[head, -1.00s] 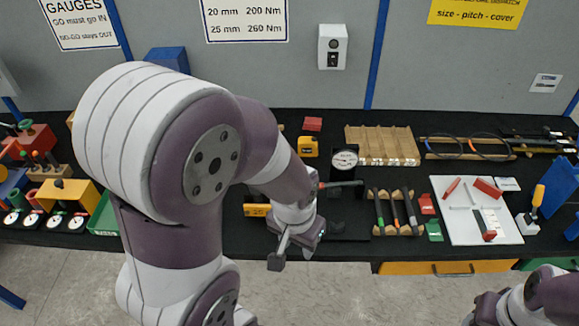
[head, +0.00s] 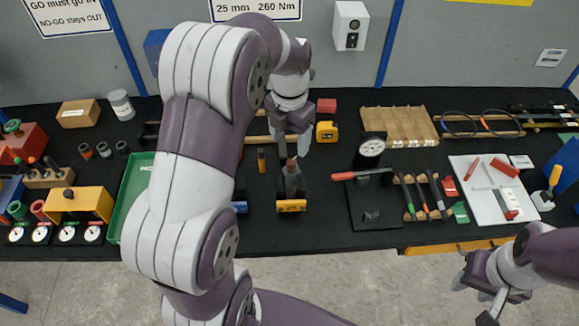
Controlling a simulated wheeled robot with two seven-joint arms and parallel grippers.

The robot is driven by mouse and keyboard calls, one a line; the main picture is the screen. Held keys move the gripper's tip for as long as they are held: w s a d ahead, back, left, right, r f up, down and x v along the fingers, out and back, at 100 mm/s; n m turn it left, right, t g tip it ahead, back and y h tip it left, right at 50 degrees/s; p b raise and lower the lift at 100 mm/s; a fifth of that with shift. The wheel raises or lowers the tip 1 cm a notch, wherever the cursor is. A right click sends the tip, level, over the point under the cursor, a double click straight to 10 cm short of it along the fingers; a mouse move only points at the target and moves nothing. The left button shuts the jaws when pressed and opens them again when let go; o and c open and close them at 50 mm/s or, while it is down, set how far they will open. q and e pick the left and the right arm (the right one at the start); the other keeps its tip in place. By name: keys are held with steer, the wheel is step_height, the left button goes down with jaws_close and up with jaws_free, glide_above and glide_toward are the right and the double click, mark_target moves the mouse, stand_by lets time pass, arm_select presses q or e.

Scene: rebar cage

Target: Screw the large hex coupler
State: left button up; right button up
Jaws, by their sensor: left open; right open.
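My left gripper (head: 291,150) points down over the middle of the bench and is open. The grey piece may be the large hex coupler or a bar end in a holder; I cannot tell which. From this view I cannot tell whether the fingers touch it. My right gripper (head: 482,292) is open and empty at the lower right, in front of the bench edge.
A green tray (head: 133,190) lies left, partly behind my arm. A white board (head: 475,215) holds red tools.

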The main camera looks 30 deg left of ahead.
mark_target(293, 172)
arm_select(q)
steer(key=f, duration=0.1)
steer(key=d+f+p, duration=0.1)
steer(key=f, duration=0.3)
steer(key=shift+s+d+f, duration=0.15)
steer(key=shift+s+d, duration=0.15)
steer(key=f, duration=0.2)
steer(key=f+p, duration=0.1)
steer(key=f, duration=0.1)
steer(key=a+f, duration=0.1)
steer(key=f, duration=0.1)
steer(key=shift+w+f, duration=0.1)
steer(key=shift+w, duration=0.1)
steer(key=shift+f, duration=0.15)
steer(key=shift+d, duration=0.3)
steer(key=c, duration=1)
arm_select(e)
steer(key=shift+s+d+r, duration=0.1)
steer(key=shift+d+r, duration=0.15)
steer(key=shift+r, duration=0.3)
steer(key=shift+s+d+r, duration=0.1)
steer(key=shift+d+r, duration=0.15)
steer(key=shift+r, duration=0.3)
